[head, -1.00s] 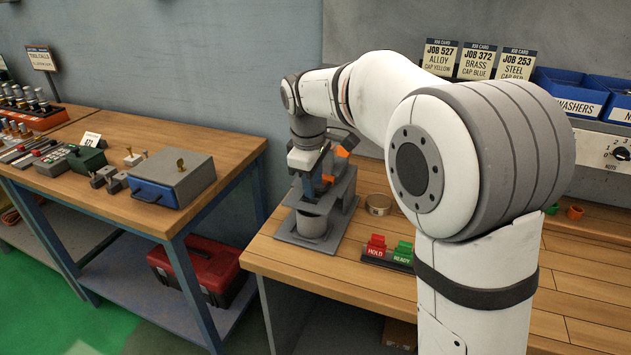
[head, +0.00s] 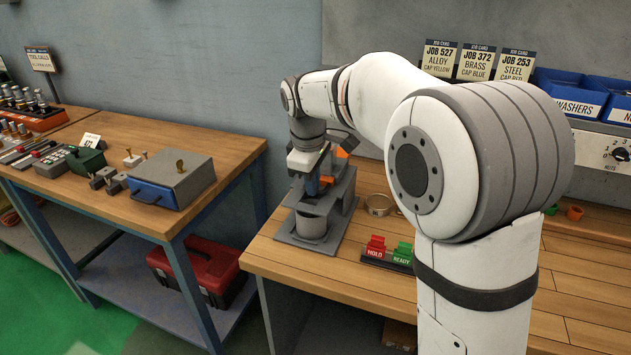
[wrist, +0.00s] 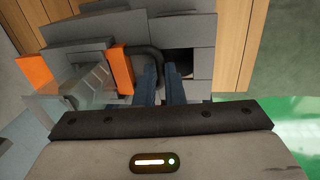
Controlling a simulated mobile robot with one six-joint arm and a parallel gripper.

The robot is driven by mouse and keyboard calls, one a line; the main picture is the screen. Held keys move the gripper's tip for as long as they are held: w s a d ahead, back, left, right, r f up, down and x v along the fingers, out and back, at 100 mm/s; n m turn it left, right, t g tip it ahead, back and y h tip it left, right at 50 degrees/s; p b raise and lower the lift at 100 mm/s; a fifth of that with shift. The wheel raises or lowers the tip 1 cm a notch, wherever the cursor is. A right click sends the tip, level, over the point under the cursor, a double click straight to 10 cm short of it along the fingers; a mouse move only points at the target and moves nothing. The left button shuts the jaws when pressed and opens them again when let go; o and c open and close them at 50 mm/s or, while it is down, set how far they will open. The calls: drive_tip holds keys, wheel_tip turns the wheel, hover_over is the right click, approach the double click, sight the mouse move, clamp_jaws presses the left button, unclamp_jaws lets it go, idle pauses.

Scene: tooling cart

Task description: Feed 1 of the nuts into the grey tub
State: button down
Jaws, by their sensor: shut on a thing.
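A grey feeder (head: 342,195) with orange parts stands at the left end of the wooden bench. The grey tub (head: 312,226) sits low in its front, under a grey ledge; its inside is hidden. My gripper (head: 312,187) points down at the feeder, above the tub. In the wrist view its blue fingers (wrist: 164,88) are close together at a dark curved handle (wrist: 141,48) of the feeder and appear shut on it. The clear hopper (wrist: 85,85) stands left of the fingers, between orange pieces. I cannot make out any nuts.
A roll or ring (head: 378,204) and a stand with red HOLD and green READY tags (head: 388,250) are right of the feeder. Blue bins (head: 572,93) stand at the back right. A separate table (head: 110,190) is on the left, across a gap.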

drive_tip(key=s+a+b, duration=0.1)
drive_tip(key=s+a, duration=0.2)
drive_tip(key=s, duration=0.5)
drive_tip(key=shift+s+a, duration=0.15)
drive_tip(key=shift+s, duration=0.25)
drive_tip(key=c, duration=1.7)
unclamp_jaws()
drive_tip(key=shift+s, duration=0.2)
drive_tip(key=shift+c, duration=0.2)
drive_tip(key=shift+o, duration=1.1)
drive_tip(key=shift+w, duration=0.1)
wheel_tip(320, 180, up, 8)
drive_tip(key=s, duration=0.1)
drive_tip(key=shift+a+f, duration=0.15)
drive_tip(key=shift+a, duration=0.1)
drive_tip(key=shift+s, duration=0.1)
